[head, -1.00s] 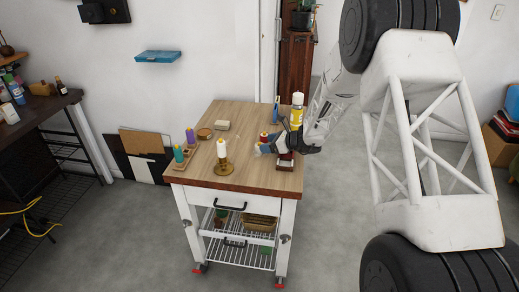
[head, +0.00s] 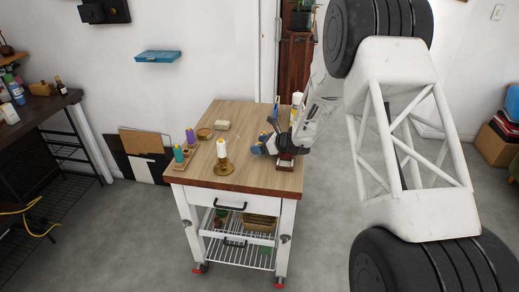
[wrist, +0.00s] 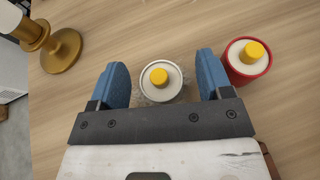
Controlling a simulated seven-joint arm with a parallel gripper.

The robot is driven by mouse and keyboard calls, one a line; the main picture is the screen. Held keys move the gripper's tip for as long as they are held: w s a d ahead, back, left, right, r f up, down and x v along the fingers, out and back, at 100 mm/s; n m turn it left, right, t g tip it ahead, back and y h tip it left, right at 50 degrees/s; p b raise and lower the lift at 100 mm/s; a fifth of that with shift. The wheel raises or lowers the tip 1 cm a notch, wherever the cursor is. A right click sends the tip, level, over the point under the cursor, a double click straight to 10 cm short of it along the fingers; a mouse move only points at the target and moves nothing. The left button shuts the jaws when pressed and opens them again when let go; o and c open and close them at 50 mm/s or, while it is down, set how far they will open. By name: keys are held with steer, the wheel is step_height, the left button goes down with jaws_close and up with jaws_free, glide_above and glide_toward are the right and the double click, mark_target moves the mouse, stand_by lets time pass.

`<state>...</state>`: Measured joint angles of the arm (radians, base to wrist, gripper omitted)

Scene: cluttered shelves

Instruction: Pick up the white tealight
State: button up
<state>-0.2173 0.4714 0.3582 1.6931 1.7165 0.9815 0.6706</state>
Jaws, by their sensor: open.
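The white tealight (wrist: 153,95), a round off-white cup with a yellow top, is in the wrist view. It stands on the wooden top between the two blue fingers of my gripper (wrist: 162,68). The fingers are apart, with a gap on each side of the tealight. In the head view my gripper (head: 266,145) is low over the right part of the cart top, and I cannot make out the tealight there.
A red tealight (wrist: 262,70) with a yellow top stands close beside the right finger. A brass candle holder (wrist: 64,52) is at the upper left.

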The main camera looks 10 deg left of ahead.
mark_target(260, 143)
steer(key=c, duration=1)
steer(key=shift+r, duration=0.15)
steer(key=shift+r, duration=0.75)
step_height(260, 143, up, 2)
steer(key=s+d, duration=0.2)
steer(key=s, duration=0.3)
steer(key=s+d, duration=0.2)
steer(key=s, duration=0.3)
steer(key=s+d+r, duration=0.1)
steer(key=s, duration=0.4)
steer(key=shift+d+r, duration=0.1)
steer(key=shift+d, duration=0.3)
